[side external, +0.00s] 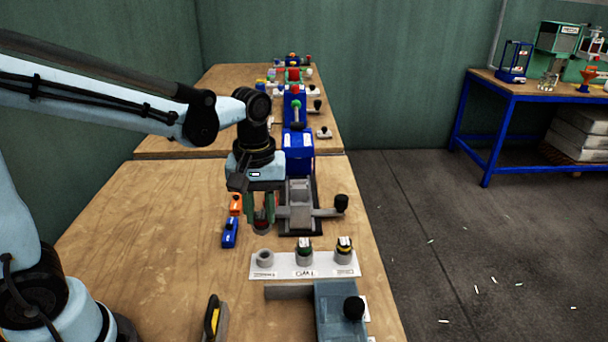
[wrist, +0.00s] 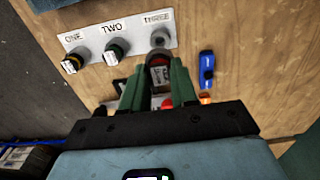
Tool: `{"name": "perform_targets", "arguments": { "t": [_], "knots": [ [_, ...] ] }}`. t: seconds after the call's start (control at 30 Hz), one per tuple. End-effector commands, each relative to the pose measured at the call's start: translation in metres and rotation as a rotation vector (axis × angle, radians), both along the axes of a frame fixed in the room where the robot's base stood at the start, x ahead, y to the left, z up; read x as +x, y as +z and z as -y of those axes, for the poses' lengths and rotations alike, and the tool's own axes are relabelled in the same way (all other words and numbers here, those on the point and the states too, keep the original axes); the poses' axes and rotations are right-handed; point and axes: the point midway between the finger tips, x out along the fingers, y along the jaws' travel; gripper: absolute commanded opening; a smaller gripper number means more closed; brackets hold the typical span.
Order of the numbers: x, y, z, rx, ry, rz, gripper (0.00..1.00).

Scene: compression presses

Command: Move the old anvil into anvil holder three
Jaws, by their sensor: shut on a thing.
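My gripper (side external: 261,216) has green fingers and is shut on the old anvil (side external: 262,227), a dark cylinder with some red on it. In the wrist view the anvil (wrist: 159,77) sits between the fingertips (wrist: 157,85). It is held above the table, beside the grey press. The white holder strip (side external: 284,264) lies nearer the side camera. Anvil holder three (side external: 264,258) is a grey ring at the strip's left end and looks empty. It also shows in the wrist view (wrist: 159,38), just beyond the held anvil.
Holder two carries a green-banded anvil (side external: 304,246); holder one carries a yellow-banded anvil (side external: 344,245). A blue-and-grey press (side external: 299,155) stands right of my gripper. Blue (side external: 230,233) and orange (side external: 235,204) items lie left of it. The table left of these is clear.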

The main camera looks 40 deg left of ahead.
Motion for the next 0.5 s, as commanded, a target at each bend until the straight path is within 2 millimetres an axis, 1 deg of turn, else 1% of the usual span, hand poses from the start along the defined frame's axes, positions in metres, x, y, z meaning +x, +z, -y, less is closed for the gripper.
{"name": "perform_targets", "arguments": {
  "t": [0.3, 0.5],
  "knots": [
    [0.000, -0.028, 0.000, 0.000, 0.000, 0.000, 0.00],
    [0.000, -0.040, 0.000, 0.000, 0.000, 0.000, 0.00]
  ]
}}
